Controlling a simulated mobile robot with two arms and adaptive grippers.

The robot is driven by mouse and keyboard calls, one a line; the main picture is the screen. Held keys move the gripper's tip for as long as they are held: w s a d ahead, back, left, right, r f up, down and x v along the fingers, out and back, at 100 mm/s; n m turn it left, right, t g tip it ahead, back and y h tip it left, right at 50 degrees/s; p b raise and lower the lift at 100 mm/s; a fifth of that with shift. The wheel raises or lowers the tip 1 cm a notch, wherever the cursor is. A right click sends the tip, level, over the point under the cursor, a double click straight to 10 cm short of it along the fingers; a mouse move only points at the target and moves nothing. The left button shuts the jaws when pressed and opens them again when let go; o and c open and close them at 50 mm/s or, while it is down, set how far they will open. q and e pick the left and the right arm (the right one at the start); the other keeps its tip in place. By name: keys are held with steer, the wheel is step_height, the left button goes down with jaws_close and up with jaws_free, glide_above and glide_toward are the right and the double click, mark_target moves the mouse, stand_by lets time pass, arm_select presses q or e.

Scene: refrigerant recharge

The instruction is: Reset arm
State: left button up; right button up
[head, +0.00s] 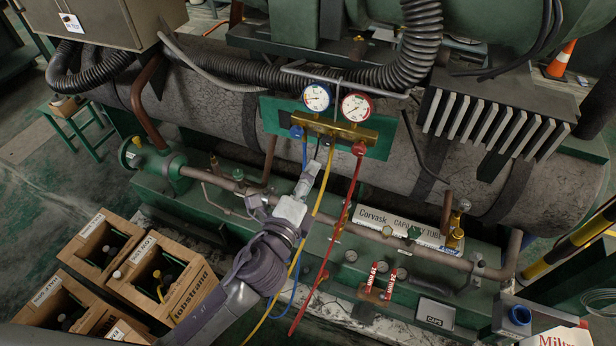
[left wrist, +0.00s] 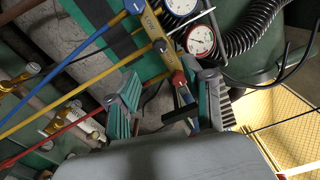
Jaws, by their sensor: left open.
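My left gripper (head: 311,172) reaches in from below, in front of the gauge manifold (head: 335,130). The manifold carries a blue-rimmed gauge (head: 317,96) and a red-rimmed gauge (head: 356,107), and hangs on a green plate. A blue hose (head: 292,275), a yellow hose (head: 325,190) and a red hose (head: 343,215) run down from it. In the left wrist view my left gripper (left wrist: 160,98) has its two green-padded fingers spread apart, with the manifold (left wrist: 155,35) beyond them. I see nothing gripped between them. My right gripper is not in view.
Wooden crates with bottles (head: 160,275) stand on the floor at lower left. A Corvask box (head: 400,228), red-handled valves (head: 381,283) and a caps box (head: 435,314) sit on the green base at right. A large grey tank (head: 200,100) and black corrugated hose (head: 420,45) fill the back.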

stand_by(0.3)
arm_select(q)
steer(key=s+a+f+n+g+y, duration=0.1)
steer(key=s+a+f+n+g, duration=0.25)
steer(key=f, duration=0.85)
steer(key=s+a+f+n+g+y, duration=0.2)
steer(key=a+f+n, duration=0.15)
steer(key=f, duration=0.85)
steer(key=s+a+f+n+g+y, duration=0.1)
steer(key=s+a+f+n+g, duration=0.25)
steer(key=f, duration=0.85)
steer(key=s+a+f+n+g+y+b, duration=0.1)
steer(key=s+a+f+n+g, duration=0.35)
steer(key=s+f, duration=0.85)
steer(key=s+a+f+n+g, duration=0.1)
steer(key=s+a+f+n, duration=0.1)
steer(key=s, duration=0.8)
steer(key=s+a+f+n+g, duration=0.1)
steer(key=s+a+f+n, duration=0.2)
steer(key=s, duration=0.7)
step_height(320, 180, down, 2)
steer(key=shift+s+f+n+g+y, duration=0.2)
steer(key=shift+n+g+y, duration=0.15)
steer(key=shift+n, duration=0.55)
